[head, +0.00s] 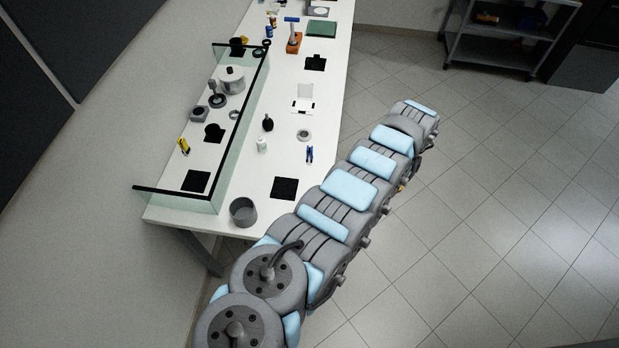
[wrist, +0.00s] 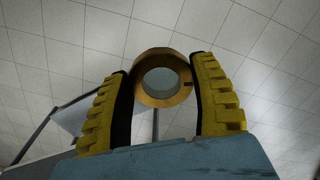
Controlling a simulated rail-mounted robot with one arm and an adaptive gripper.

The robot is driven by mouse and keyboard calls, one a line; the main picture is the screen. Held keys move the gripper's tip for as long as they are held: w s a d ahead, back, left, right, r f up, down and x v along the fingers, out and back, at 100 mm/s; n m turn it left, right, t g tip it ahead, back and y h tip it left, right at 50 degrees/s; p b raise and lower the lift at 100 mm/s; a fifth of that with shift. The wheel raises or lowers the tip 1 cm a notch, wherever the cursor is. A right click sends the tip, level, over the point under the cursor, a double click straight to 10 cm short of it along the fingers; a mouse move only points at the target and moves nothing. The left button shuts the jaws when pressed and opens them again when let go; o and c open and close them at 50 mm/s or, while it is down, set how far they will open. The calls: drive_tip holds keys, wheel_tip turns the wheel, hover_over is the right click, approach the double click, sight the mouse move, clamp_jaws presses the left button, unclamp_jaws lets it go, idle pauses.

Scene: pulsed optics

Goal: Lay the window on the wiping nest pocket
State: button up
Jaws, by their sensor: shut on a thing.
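In the wrist view my gripper (wrist: 162,78) has its two yellow, dark-padded fingers closed on the window (wrist: 162,98), a round pale glass disc in a brass-coloured ring with a dark notch at its right. The window sits between the fingertips, with tiles behind it. In the head view my arm hides the gripper and window, apart from a small yellow patch beside the arm. I cannot tell for sure which item is the wiping nest; a small grey ring-shaped holder (head: 304,135) sits on the bench's right part.
The long white bench (head: 240,176) carries a glass screen (head: 232,150) with a dark top edge. The tiled floor right of my arm is clear.

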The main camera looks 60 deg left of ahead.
drive_tip(key=s+a+f+m+b, duration=0.1)
drive_tip(key=s+a+f+b, duration=0.2)
drive_tip(key=a, duration=0.4)
drive_tip(key=s+a+f+b, duration=0.1)
drive_tip(key=s+a+f, duration=0.2)
drive_tip(key=s+a, duration=0.35)
drive_tip(key=b, duration=0.3)
hover_over(284, 188)
wheel_tip(284, 188, down, 4)
drive_tip(key=shift+w+d+f, duration=0.1)
drive_tip(key=shift+f, duration=0.1)
drive_tip(key=shift+f+b, duration=2.05)
drive_tip(key=shift+b, duration=0.3)
drive_tip(key=shift+a, duration=0.2)
drive_tip(key=shift+f, duration=0.15)
drive_tip(key=shift+f+b, duration=0.4)
drive_tip(key=shift+f, duration=0.15)
drive_tip(key=shift+f, duration=0.35)
drive_tip(key=o, duration=1.2)
